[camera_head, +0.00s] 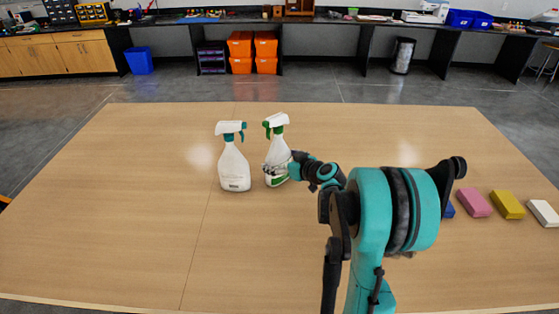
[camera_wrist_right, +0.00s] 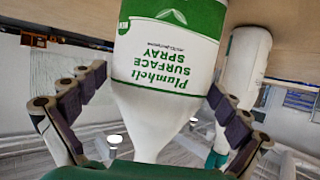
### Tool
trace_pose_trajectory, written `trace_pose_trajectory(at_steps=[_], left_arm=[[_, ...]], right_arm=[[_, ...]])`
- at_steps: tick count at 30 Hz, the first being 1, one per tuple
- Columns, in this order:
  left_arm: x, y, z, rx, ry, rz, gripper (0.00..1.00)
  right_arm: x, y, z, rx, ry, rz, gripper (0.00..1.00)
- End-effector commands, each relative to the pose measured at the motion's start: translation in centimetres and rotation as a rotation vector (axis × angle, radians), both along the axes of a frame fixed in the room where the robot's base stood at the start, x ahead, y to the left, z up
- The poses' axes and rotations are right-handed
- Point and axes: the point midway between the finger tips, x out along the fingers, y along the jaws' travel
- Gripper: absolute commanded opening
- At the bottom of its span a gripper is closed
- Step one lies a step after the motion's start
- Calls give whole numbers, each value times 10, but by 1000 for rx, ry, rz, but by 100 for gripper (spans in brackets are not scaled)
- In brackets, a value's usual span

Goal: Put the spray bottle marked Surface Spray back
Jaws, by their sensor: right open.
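The bottle marked Surface Spray, white with a green trigger (camera_head: 277,123), stands on the wooden table in the head view. Its green label reads upside down in the right wrist view (camera_wrist_right: 165,60). My right gripper (camera_head: 279,168) is at its lower body, and in the wrist view its open fingers (camera_wrist_right: 158,85) lie on either side of the bottle. A second white bottle with a teal trigger (camera_head: 233,165) stands just left of it; in the wrist view it is at the right (camera_wrist_right: 243,75), and its label cannot be read. My left gripper is not in view.
A blue block, partly hidden by my arm (camera_head: 448,210), a pink block (camera_head: 473,202), a yellow block (camera_head: 508,204) and a white block (camera_head: 543,213) lie in a row at the right. The table's left and front (camera_head: 110,220) are clear.

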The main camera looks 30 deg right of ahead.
Motion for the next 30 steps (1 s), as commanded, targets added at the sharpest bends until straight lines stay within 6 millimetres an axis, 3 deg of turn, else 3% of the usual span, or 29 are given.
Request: trace_pose_trajectory(at_steps=[7,18,25,28,30], left_arm=[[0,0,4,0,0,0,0],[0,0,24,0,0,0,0],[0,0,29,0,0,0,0],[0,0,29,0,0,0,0],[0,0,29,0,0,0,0]], right_arm=[[-10,-2,7,0,0,-2,100],[-82,-11,36,1,0,-4,100],[-108,-12,45,2,1,-1,100],[-111,4,47,12,32,15,100],[-115,31,47,29,87,33,100]])
